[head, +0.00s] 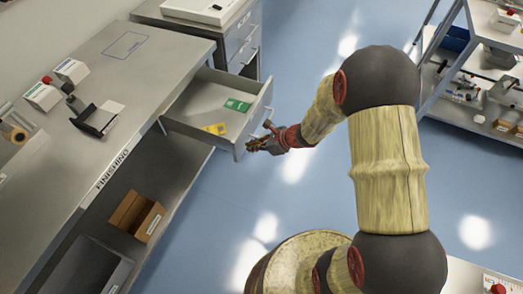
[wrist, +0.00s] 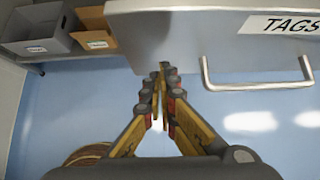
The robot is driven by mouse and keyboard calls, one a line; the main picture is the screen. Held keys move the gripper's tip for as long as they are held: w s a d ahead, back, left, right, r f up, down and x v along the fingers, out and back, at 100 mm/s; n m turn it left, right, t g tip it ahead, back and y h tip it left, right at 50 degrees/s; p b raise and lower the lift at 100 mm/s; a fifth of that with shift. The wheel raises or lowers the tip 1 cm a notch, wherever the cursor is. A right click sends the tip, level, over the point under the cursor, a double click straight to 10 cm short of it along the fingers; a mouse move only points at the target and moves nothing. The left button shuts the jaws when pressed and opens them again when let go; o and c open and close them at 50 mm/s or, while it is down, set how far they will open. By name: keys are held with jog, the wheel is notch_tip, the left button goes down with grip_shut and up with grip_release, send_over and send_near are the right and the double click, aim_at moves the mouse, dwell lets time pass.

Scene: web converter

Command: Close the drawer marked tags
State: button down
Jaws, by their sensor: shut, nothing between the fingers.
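The drawer (head: 197,125) stands pulled out from under the finishing bench in the head view. It holds a green card (head: 237,105) and a yellow card (head: 214,129). In the wrist view its grey front (wrist: 190,40) bears a TAGS label (wrist: 285,24) and a bar handle (wrist: 258,82). My gripper (head: 254,146) is at the drawer's front, near its lower end in the head view. In the wrist view my gripper (wrist: 164,68) is shut and empty, its tips at the front's lower edge, left of the handle. I cannot tell whether the tips touch the front.
The bench top (head: 135,75) carries several small devices. An open cardboard box (head: 136,215) sits on the shelf below. A drawer cabinet (head: 238,40) stands beyond the drawer. A shelf rack (head: 480,60) is at right. Blue floor (head: 300,60) is clear between them.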

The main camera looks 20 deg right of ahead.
jog(key=shift+w+a, duration=0.25)
jog(key=shift+a, duration=0.05)
jog(key=shift+w+a, duration=0.1)
jog(key=w+a, duration=0.6)
jog(key=a, duration=0.2)
jog(key=w+a+p, duration=0.1)
jog(key=w+a, duration=0.6)
jog(key=a, duration=0.2)
jog(key=w+a+p, duration=0.1)
jog(key=w+a, duration=0.6)
jog(key=a, duration=0.2)
jog(key=shift+w+a, duration=0.15)
jog(key=shift+w, duration=0.1)
jog(key=shift+r, duration=0.1)
jog(key=shift+w, duration=0.1)
